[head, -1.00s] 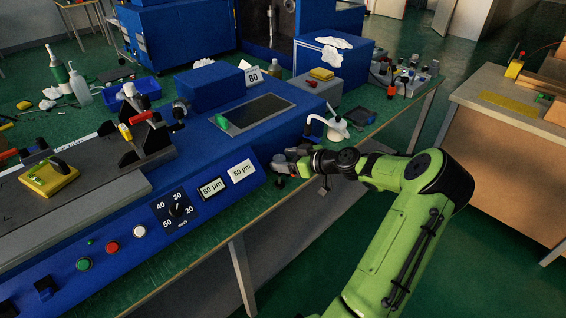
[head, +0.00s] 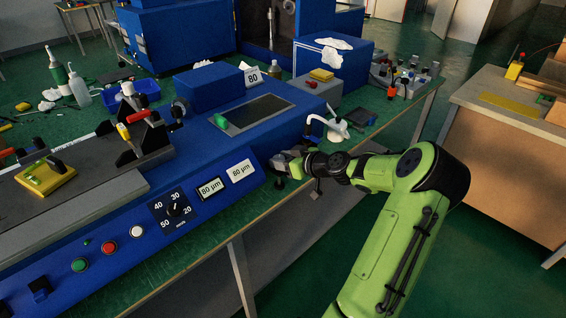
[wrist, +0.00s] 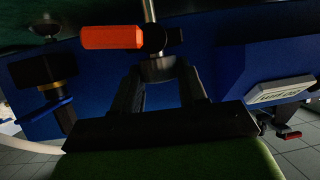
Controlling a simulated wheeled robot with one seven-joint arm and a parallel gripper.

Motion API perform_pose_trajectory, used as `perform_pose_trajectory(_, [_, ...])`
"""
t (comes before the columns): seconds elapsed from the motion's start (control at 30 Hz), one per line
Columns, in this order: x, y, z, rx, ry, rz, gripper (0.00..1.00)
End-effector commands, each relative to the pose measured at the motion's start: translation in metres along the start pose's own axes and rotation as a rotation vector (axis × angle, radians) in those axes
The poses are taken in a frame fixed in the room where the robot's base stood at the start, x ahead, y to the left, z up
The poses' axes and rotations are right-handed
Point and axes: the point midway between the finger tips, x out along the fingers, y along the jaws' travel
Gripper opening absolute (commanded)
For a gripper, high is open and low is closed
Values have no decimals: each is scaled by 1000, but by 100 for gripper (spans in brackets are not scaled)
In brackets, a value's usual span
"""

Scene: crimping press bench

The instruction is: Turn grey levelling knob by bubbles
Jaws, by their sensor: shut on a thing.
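My gripper (wrist: 160,80) shows from behind in the wrist view, its two dark fingers closed on a round grey knob (wrist: 158,68). A metal rod rises above the knob, and an orange-red handle (wrist: 110,37) sticks out to the left beside it. In the head view my gripper (head: 286,165) is at the right front corner of the blue machine (head: 245,140), low against its edge. The knob is mostly hidden there.
A white spouted bottle (head: 337,128) stands close behind my gripper. Open floor lies right of the bench.

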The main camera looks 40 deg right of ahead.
Motion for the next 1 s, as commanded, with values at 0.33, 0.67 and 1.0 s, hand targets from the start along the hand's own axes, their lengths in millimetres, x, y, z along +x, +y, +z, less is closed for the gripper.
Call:
perform_pose_trajectory(0.33, [1, -4, 1, 96, 3, 237, 11])
perform_pose_trajectory(0.67, [0, -4, 0, 101, 4, 243, 48])
perform_pose_trajectory(1.0, [0, -3, 0, 100, 4, 243, 67])
